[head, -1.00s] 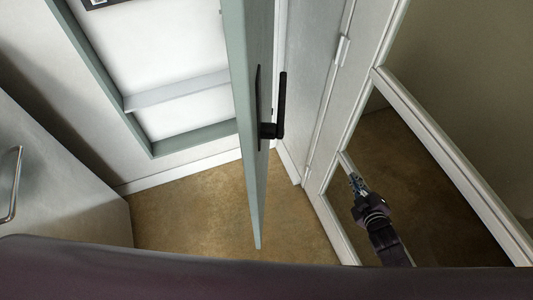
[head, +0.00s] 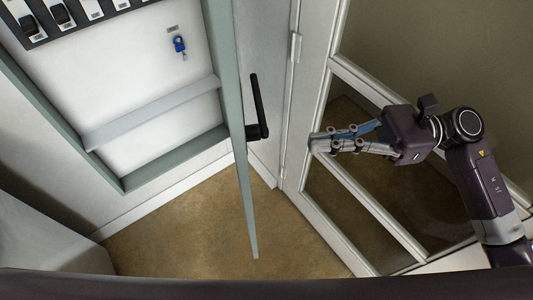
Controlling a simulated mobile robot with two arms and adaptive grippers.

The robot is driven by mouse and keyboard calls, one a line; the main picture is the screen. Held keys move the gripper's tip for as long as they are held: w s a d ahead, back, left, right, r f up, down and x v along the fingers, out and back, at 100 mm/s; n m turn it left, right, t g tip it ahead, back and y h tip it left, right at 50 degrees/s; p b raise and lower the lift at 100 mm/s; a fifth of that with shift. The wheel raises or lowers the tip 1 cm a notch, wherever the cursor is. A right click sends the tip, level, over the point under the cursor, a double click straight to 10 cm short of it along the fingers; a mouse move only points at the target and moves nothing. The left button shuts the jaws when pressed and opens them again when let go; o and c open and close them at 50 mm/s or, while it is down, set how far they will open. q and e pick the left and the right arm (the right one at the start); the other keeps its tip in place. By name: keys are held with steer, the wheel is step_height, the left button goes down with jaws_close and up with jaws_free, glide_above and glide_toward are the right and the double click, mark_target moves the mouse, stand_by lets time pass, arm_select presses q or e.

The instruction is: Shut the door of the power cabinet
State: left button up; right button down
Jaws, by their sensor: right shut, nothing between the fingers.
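The power cabinet (head: 160,186) is set in the wall at the upper left, with a grey-green frame around a white interior. Its grey-green door (head: 246,200) stands open, seen nearly edge-on, sticking out from the cabinet's right side. A black lever handle (head: 258,108) is on the door's right-hand face. My right gripper (head: 312,143) is to the right of the door and handle, apart from both. Its fingers are together, empty, and point left toward the door. My left gripper is not in view.
Inside the cabinet are a row of black switches (head: 60,14) and a blue padlock (head: 180,44). A white-framed glazed door (head: 345,185) stands behind my right arm. Brown floor (head: 190,225) is clear below. A pale cabinet (head: 40,235) is at the lower left.

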steer(key=s+a+p, duration=0.2)
steer(key=a+p, duration=0.3)
steer(key=a, duration=0.4)
steer(key=shift+s+a+f+n+g, duration=0.25)
steer(key=shift+s+f+n+g, duration=0.05)
steer(key=shift+f, duration=0.05)
